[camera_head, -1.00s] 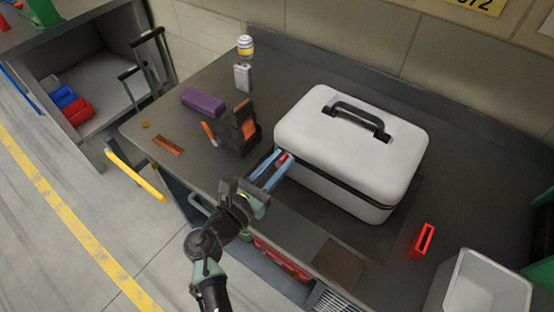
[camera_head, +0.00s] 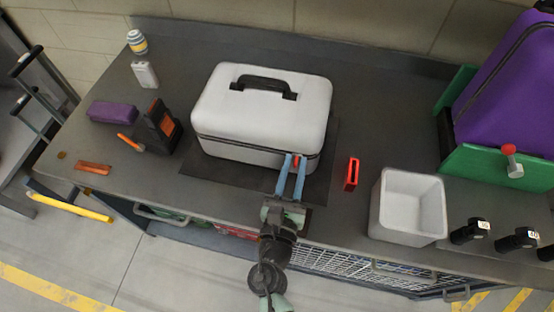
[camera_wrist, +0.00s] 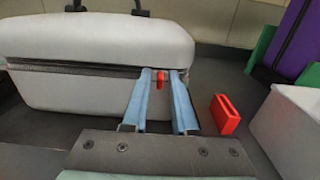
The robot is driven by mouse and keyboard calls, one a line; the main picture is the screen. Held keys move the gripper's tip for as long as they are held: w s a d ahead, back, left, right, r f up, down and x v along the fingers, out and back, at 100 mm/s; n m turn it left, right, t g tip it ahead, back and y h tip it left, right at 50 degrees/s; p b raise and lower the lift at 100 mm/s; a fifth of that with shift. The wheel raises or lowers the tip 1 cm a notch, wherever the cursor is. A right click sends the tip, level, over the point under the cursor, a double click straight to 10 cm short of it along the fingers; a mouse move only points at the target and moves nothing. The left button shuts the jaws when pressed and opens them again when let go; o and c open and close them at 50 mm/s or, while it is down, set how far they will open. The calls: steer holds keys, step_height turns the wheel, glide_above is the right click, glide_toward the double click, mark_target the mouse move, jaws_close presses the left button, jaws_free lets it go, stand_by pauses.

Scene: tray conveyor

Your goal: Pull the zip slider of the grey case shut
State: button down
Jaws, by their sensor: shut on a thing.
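The grey case (camera_head: 262,108) stands upright on a dark mat on the bench, its black handle on top, and it fills the left of the wrist view (camera_wrist: 90,45). A dark zip line runs around it below the lid. My gripper (camera_head: 293,160) is at the case's front face, near its right corner. Its blue fingers are shut on the red zip slider (camera_wrist: 160,79), which shows between the fingertips in the wrist view. The slider is mostly hidden by the fingers in the head view.
A red block-like holder (camera_head: 352,174) stands just right of my gripper. A grey open bin (camera_head: 408,236) is farther right, beside a purple case (camera_head: 505,85) in a green stand. A black and orange device (camera_head: 158,128) and a purple pouch (camera_head: 112,112) lie to the left.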

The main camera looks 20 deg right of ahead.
steer(key=shift+s+d, duration=0.15)
steer(key=shift+d, duration=0.1)
steer(key=c, duration=1)
jaws_free()
steer(key=shift+o, duration=0.2)
steer(key=shift+s+a, duration=0.1)
steer(key=b+v, duration=0.1)
steer(key=v, duration=1.1)
steer(key=shift+s+a, duration=0.2)
steer(key=shift+s, duration=0.1)
